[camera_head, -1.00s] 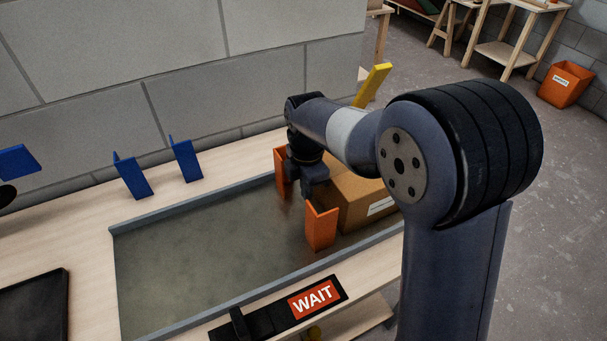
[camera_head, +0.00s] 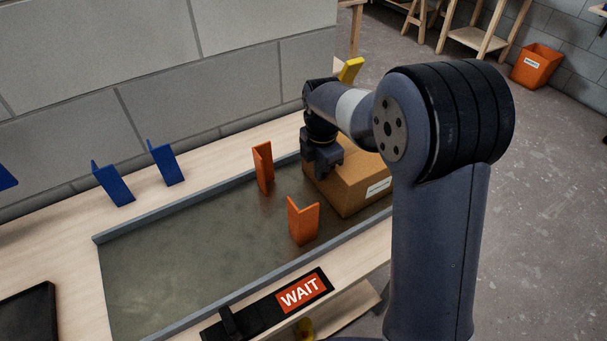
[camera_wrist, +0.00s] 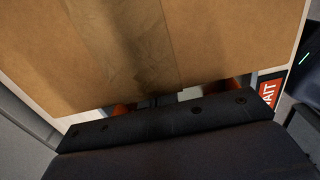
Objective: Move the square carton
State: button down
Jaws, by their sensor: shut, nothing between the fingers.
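The square carton (camera_head: 348,190) is brown cardboard with a white label, and sits at the right end of the grey sunken tray (camera_head: 180,265). My arm hides part of its right side. My gripper (camera_head: 322,172) is shut and empty, low at the carton's left side; I cannot tell whether it touches. In the wrist view the carton (camera_wrist: 90,60) fills the upper part, with a lighter tape strip down it, and dark gripper parts cross below.
Two orange angled brackets, the rear one (camera_head: 263,168) and the front one (camera_head: 303,221), stand left of the carton. Two blue brackets (camera_head: 113,184) (camera_head: 166,163) stand behind the tray. A WAIT sign (camera_head: 300,293) lies at the front. The tray's left part is clear.

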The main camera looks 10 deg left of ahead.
jog(key=shift+w+d, duration=0.4)
jog(key=shift+d, duration=0.2)
jog(key=s+a+r, duration=0.2)
jog(key=a+r, duration=0.1)
jog(key=r, duration=0.7)
jog(key=shift+s, duration=0.2)
jog(key=shift+a, duration=0.1)
